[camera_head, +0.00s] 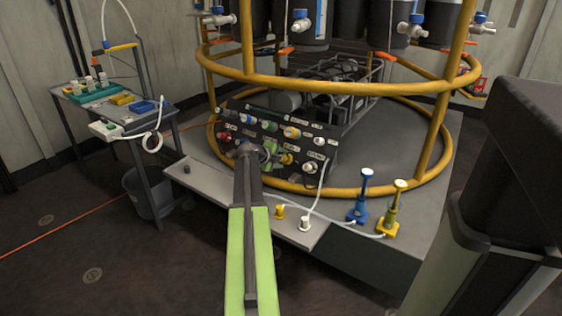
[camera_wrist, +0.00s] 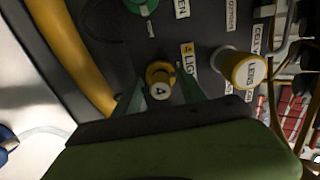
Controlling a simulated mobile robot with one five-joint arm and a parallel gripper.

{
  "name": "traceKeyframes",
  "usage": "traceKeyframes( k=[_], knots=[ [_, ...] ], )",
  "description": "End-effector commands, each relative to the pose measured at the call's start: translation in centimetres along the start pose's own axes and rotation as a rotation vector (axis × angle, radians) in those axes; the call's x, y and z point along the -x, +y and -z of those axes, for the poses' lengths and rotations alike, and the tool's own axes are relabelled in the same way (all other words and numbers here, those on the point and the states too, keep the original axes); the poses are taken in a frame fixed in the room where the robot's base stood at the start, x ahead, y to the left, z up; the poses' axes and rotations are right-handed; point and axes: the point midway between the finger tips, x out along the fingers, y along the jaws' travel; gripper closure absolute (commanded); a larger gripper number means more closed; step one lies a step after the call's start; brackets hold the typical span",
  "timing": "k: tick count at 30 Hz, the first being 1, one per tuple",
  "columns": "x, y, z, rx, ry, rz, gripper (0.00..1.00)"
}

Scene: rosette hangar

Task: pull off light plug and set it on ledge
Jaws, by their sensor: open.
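In the head view my gripper (camera_head: 268,153) is at the panel, partly hidden by my arm. The pale grey ledge (camera_head: 230,197) runs below the panel.
The ledge's middle looks clear.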

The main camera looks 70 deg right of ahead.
Motion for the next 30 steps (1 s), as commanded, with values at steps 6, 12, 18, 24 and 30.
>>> traceKeyframes(
  k=[6, 12, 18, 24, 30],
  knots=[
    [-0.01, -0.01, 0.02, 0.0, 0.0, 0.0, 0.52],
    [-0.02, -0.01, 0.03, 0.0, 0.0, 0.0, 0.7],
    [-0.02, -0.01, 0.03, 0.0, 0.0, 0.0, 0.96],
    [-0.02, -0.01, 0.03, 0.0, 0.0, 0.0, 1.0],
    [-0.02, -0.02, 0.03, 0.0, 0.0, 0.0, 1.0]
  ],
)
